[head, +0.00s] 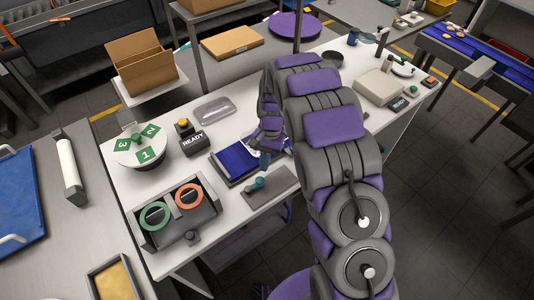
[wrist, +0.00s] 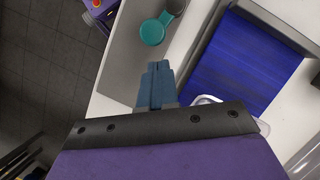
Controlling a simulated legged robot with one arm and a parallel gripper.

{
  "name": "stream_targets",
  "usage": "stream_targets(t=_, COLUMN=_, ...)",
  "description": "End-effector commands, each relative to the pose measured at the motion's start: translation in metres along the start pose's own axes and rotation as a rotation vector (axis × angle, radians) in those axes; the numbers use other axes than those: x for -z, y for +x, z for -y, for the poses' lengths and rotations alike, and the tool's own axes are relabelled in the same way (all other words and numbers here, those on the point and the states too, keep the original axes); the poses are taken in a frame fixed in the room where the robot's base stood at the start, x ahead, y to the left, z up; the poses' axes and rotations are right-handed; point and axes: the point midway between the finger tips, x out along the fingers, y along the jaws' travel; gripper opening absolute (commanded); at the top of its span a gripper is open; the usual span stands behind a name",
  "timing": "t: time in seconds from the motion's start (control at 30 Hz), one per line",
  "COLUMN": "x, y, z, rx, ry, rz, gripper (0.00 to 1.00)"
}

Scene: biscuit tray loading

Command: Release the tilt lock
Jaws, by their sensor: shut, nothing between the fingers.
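A lever with a round teal knob (head: 256,184) lies on a grey plate (head: 280,184) at the table's front edge; I take it for the tilt lock. In the wrist view the teal knob (wrist: 152,32) is at the top centre, with a dark lever end beside it. My gripper (wrist: 155,72) is shut and empty, its blue fingertips pointing at the knob with a visible gap in the picture. In the head view my gripper (head: 265,160) is just behind the knob, partly hidden by my arm. A blue bed (head: 236,158) lies beside the plate and also fills the right of the wrist view (wrist: 245,62).
A READY box (head: 194,143) with a yellow button stands behind the blue bed. A dark tray with a green ring (head: 155,215) and an orange ring (head: 189,196) is at the left. The table's front edge is close to the plate.

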Motion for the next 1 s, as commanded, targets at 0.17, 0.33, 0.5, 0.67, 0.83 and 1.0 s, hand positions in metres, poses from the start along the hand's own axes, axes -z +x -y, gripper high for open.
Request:
stream_targets(t=0.17, x=-0.009, y=0.004, z=0.001, rx=0.001, ry=-0.001, rz=-0.001, gripper=0.00)
stream_targets(t=0.33, x=-0.012, y=0.005, z=0.000, rx=0.001, ry=0.000, rz=-0.001, gripper=0.00)
stream_targets(t=0.5, x=-0.012, y=0.005, z=0.000, rx=0.001, ry=0.000, rz=0.000, gripper=0.00)
stream_targets(t=0.67, x=-0.012, y=0.005, z=0.000, rx=0.002, ry=0.003, rz=0.000, gripper=0.00)
stream_targets(t=0.83, x=-0.014, y=0.005, z=-0.003, rx=0.013, ry=0.034, rz=0.002, gripper=0.00)
stream_targets(t=1.0, x=-0.017, y=0.004, z=-0.009, rx=0.044, ry=0.111, rz=0.002, gripper=0.00)
